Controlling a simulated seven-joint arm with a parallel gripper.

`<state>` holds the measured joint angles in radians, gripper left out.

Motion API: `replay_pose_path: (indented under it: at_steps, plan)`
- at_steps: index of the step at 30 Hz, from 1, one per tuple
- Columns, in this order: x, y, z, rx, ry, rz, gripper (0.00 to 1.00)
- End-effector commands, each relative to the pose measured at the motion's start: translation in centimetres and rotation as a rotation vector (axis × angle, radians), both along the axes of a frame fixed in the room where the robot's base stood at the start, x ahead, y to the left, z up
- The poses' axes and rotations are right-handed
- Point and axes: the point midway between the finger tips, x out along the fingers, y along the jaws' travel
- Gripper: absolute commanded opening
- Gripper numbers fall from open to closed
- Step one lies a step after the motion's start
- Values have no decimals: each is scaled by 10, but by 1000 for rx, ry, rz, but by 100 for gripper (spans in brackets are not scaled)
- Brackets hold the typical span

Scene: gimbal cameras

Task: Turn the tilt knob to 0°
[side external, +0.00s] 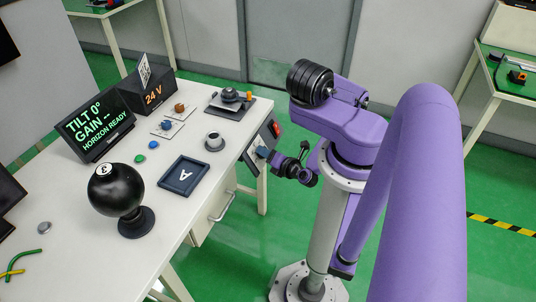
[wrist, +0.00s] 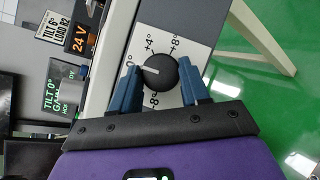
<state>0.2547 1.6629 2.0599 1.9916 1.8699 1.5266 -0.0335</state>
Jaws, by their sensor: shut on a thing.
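The tilt knob (wrist: 160,77) is black and round, on a white dial plate marked 0°, +4°, +8° and -8°. Its white pointer line points left, toward the 0° mark, which the left finger partly covers. My gripper (wrist: 160,69) has its blue fingers on either side of the knob, shut on it. In the side view my gripper (side external: 262,153) is at the sloped panel on the desk's front edge and hides the knob. The display (side external: 93,124) reads TILT 0°, GAIN --, HORIZON READY.
A red switch (side external: 276,129) sits on the panel just above my gripper.

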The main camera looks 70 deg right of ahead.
Motion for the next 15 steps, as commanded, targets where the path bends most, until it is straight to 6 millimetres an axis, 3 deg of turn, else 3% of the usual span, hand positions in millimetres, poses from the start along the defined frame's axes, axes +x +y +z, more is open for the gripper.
replay_pose_path:
  at_steps: [14,15]
  plan:
    - [-1,-1,-1,13,6,-10,15]
    - [-1,-1,-1,13,5,-9,52]
